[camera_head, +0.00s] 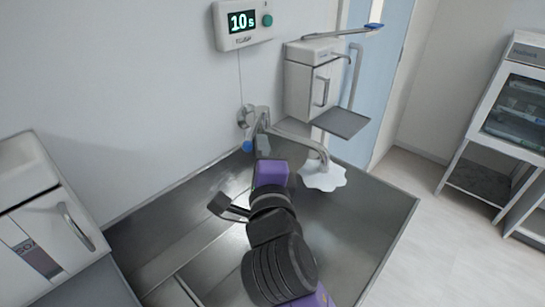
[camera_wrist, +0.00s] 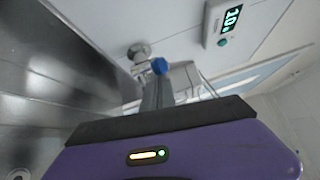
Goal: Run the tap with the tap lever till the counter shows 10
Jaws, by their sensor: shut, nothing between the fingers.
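A white, ragged-edged patch, apparently splashing water (camera_head: 323,177), lies under the spout. A blue end piece (camera_head: 247,146) shows at the tap's left, and in the wrist view (camera_wrist: 160,66) just beyond my fingers. My gripper (camera_head: 262,144) is shut and empty beside the tap. Contact with the tap lever cannot be told; the lever is partly hidden.
The steel sink counter (camera_head: 335,226) spreads below my arm. A wall dispenser (camera_head: 306,88) with a grey drip tray (camera_head: 342,122) stands close behind the tap, to the right. A white cabinet (camera_head: 45,225) is at the left, and a glass-fronted cabinet (camera_head: 515,105) at the right.

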